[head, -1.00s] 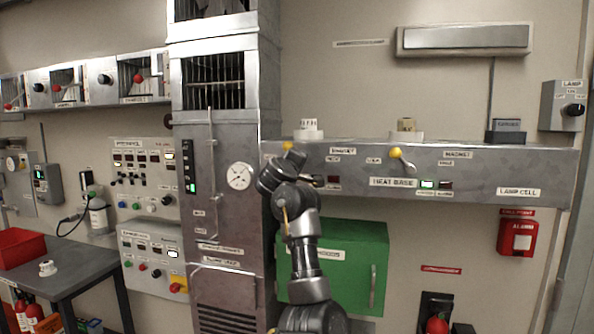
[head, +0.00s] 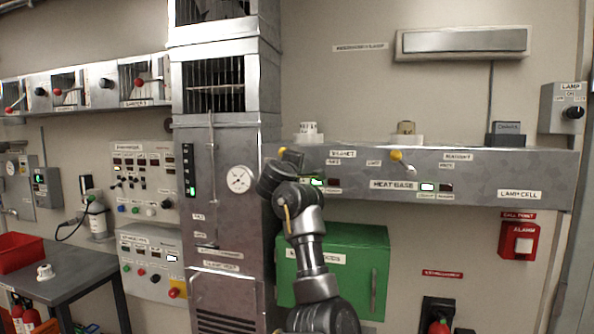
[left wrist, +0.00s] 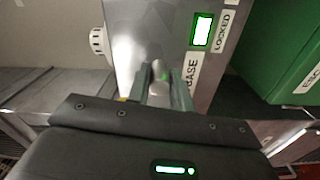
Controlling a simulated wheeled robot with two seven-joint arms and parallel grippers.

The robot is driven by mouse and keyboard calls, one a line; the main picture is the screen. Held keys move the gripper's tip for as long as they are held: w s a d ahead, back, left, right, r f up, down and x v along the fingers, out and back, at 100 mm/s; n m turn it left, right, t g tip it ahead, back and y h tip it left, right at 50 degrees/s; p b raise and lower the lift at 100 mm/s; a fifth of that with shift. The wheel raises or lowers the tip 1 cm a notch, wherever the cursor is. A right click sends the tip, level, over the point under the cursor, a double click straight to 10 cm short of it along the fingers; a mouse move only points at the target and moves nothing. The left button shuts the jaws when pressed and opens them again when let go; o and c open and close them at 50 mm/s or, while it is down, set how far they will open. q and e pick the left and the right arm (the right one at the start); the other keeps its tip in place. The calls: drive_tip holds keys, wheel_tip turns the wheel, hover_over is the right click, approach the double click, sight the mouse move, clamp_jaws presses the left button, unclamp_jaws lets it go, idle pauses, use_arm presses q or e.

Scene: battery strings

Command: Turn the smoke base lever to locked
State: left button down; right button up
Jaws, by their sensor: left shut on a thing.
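The smoke base lever, with a yellow knob (head: 283,151), is at the left end of the grey bench front (head: 480,175); my arm hides most of it. My left gripper (left wrist: 160,88) is shut on the lever, whose metal part (left wrist: 157,72) shows between the fingers in the left wrist view. A lamp beside the LOCKED label (left wrist: 223,32) glows green (left wrist: 203,30). In the head view a green lamp (head: 317,182) is lit just right of my gripper, beside a dark red one (head: 334,183). My right gripper is not in view.
The heat base lever (head: 398,157) has its own knob farther right, with a lit lamp (head: 427,187). White round parts (head: 308,132) stand on the bench. A green cabinet (head: 350,262) hangs below, and a tall metal column (head: 225,180) stands at left.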

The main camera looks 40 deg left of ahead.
use_arm(q)
drive_tip(key=c, duration=1.7)
unclamp_jaws()
drive_tip(key=shift+f, duration=0.4)
drive_tip(key=o, duration=0.4)
drive_tip(key=shift+s+r, duration=0.3)
drive_tip(key=shift+r, duration=0.05)
drive_tip(key=shift+o, duration=0.2)
drive_tip(key=shift+w, duration=0.1)
drive_tip(key=p+v, duration=0.8)
drive_tip(key=v, duration=0.3)
drive_tip(key=shift+p, duration=0.4)
